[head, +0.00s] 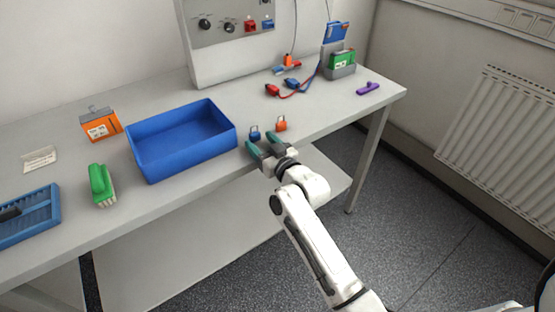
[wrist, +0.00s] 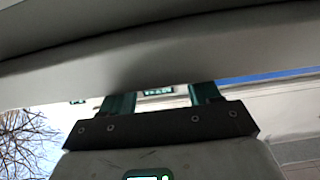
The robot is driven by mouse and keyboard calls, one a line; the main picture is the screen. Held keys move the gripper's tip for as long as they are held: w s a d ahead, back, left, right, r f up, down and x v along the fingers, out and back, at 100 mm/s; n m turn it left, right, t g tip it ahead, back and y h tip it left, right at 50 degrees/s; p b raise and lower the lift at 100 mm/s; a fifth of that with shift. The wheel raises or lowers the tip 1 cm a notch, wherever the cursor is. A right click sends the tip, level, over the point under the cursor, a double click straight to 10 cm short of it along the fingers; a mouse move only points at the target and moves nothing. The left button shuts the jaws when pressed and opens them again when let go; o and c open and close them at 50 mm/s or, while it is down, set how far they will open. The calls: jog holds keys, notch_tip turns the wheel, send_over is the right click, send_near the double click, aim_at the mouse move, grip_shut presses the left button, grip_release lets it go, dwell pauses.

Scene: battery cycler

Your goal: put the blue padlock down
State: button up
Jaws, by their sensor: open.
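The blue padlock (head: 255,134) is on the grey bench top, close to its front edge and just right of the blue bin. An orange padlock (head: 281,125) stands a short way to its right. My gripper (head: 263,143) is at the bench's front edge, its teal fingers spread and nothing seen between them. The blue padlock is just beyond the left fingertip; I cannot tell whether they touch. The wrist view shows the two spread fingers (wrist: 161,99) but neither padlock.
The blue bin (head: 187,168) is open and looks empty. Red and blue clips with leads and a purple item (head: 367,88) lie at the right.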

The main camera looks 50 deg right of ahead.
jog(key=b+v, duration=0.3)
jog(key=v, duration=0.7)
jog(key=s+a+f+n+g+y, duration=0.3)
jog(key=s+a+f+g+y, duration=0.45)
jog(key=a+f, duration=0.55)
jog(key=s+a+f+g+h, duration=0.1)
jog(key=s+f+g+h, duration=0.1)
jog(key=s+g, duration=0.7)
jog(key=s+f, duration=0.1)
jog(key=s, duration=0.6)
jog(key=shift+f+h, duration=0.35)
